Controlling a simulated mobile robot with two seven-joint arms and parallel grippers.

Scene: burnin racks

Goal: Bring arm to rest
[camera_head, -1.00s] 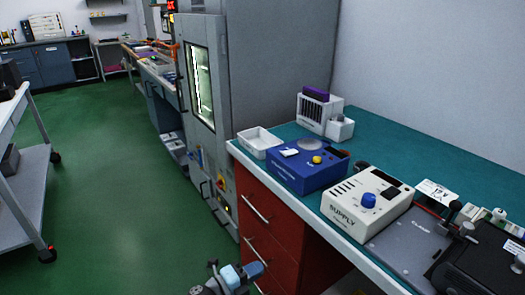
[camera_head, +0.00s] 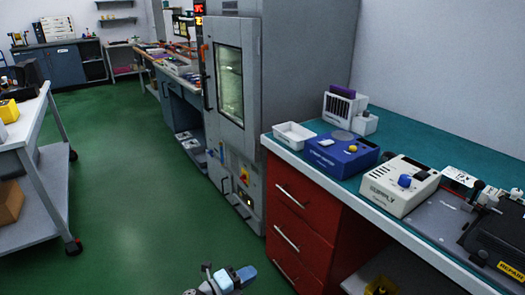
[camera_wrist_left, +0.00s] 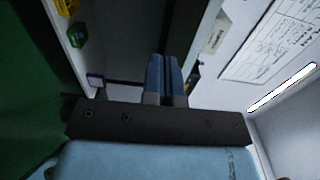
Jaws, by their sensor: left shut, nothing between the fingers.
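My left gripper (camera_head: 246,273) is at the bottom middle of the head view, light blue, in front of the red drawers and low over the green floor. In the left wrist view its two blue fingers (camera_wrist_left: 166,76) are together, shut with nothing between them. My right gripper does not show in either view.
The red drawer cabinet (camera_head: 300,215) under the teal bench (camera_head: 450,150) stands just right of the gripper. A tall grey chamber (camera_head: 233,130) stands behind it. A cart (camera_head: 55,185) is at the left. The green floor (camera_head: 130,220) between is clear.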

